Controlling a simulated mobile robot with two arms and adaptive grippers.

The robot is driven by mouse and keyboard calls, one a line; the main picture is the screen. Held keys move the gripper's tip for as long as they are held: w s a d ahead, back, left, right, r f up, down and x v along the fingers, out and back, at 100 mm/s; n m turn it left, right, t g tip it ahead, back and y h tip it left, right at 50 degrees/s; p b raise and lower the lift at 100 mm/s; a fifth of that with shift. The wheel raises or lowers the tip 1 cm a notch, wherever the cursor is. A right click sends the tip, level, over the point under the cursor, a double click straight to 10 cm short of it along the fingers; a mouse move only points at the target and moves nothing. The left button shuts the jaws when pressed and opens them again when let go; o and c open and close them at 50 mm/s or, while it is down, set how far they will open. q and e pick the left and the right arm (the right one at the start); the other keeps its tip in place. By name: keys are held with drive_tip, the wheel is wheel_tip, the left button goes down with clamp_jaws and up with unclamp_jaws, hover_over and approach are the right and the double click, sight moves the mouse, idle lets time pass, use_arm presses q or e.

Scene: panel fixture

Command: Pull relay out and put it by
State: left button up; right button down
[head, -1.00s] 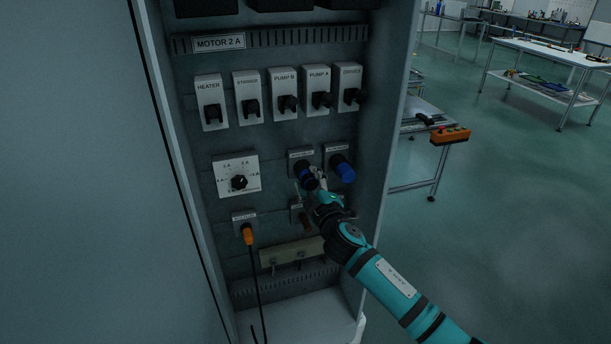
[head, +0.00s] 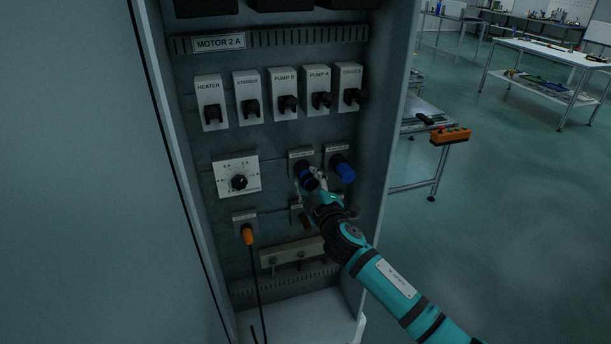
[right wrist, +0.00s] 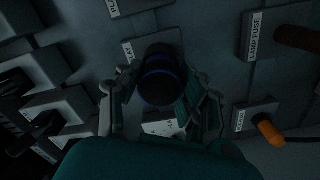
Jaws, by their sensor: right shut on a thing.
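The relay (head: 305,175), a dark cylinder with blue bands, is at a small labelled base in the lower middle of the open cabinet. My right gripper (head: 312,180) is shut on it, and its fingers hide part of it. In the right wrist view the relay's round dark end (right wrist: 161,76) sits between the two fingers of the gripper (right wrist: 158,88). I cannot tell whether it is fully seated in its base. A second, bluer cylinder (head: 343,169) sits on its own base just to the right. My left gripper is not in view.
Dark-knobbed switches (head: 286,97) line the row above. A dial (head: 237,177) and an orange plug (head: 247,234) with a hanging cable are left. The cabinet floor (head: 300,314) looks bare. A bench (head: 428,109) with an orange box (head: 450,135) stands right of the cabinet.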

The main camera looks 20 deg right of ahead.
sight(311, 184)
drive_tip(key=shift+s+f, duration=0.1)
drive_tip(key=shift+s, duration=0.05)
drive_tip(key=shift+s, duration=0.4)
drive_tip(key=shift+s+d+p, duration=0.1)
drive_tip(key=shift+s+p, duration=0.6)
drive_tip(key=shift+s, duration=1.35)
idle(0.3)
drive_tip(key=shift+s, duration=0.45)
drive_tip(key=shift+s+d+p, duration=0.1)
drive_tip(key=shift+s+p, duration=0.35)
drive_tip(key=shift+s, duration=1.65)
